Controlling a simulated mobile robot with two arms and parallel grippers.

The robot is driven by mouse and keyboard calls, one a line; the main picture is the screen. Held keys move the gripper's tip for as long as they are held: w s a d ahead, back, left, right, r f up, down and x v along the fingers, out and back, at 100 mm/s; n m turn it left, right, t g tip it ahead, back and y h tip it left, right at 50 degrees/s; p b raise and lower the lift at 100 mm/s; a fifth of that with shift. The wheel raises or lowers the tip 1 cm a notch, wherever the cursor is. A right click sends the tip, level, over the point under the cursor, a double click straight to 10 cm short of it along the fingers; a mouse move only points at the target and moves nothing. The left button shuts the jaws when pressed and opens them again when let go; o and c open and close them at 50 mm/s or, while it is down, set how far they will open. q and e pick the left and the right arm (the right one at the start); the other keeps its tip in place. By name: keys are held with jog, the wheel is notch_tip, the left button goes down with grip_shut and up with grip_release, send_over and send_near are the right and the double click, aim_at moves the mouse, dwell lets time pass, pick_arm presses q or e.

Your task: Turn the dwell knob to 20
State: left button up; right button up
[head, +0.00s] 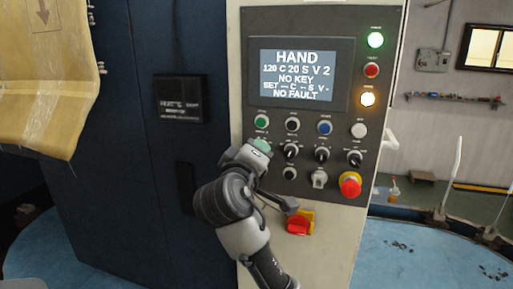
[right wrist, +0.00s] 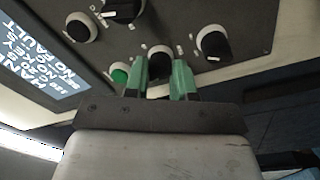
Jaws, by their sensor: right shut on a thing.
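My right gripper (head: 262,146) reaches the left end of the panel's second row of controls in the head view. In the right wrist view its two green fingers (right wrist: 161,72) are shut on a black knob (right wrist: 158,60), one finger on each side. This knob is hidden behind my gripper in the head view, and its label and pointer setting cannot be read. The display (head: 291,75) reads HAND, 120 C 20 S V 2, NO KEY, a SET line with dashes, and NO FAULT. My left gripper is not in view.
Close around the held knob in the right wrist view are a green button (right wrist: 119,75), a black knob (right wrist: 215,45) and another control (right wrist: 82,27). A red emergency button (head: 350,185) and a red-yellow switch (head: 299,223) sit lower on the cabinet.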

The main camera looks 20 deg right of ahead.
jog(key=shift+n+p, duration=0.3)
jog(key=shift+n, duration=0.3)
jog(key=o, duration=0.9)
jog(key=shift+s+a, duration=0.1)
jog(key=b+v, duration=0.4)
jog(key=v, duration=0.6)
jog(key=shift+s+a+f+b, duration=0.1)
jog(key=shift+s+b, duration=0.15)
jog(key=shift+b, duration=0.15)
jog(key=shift+f, duration=0.1)
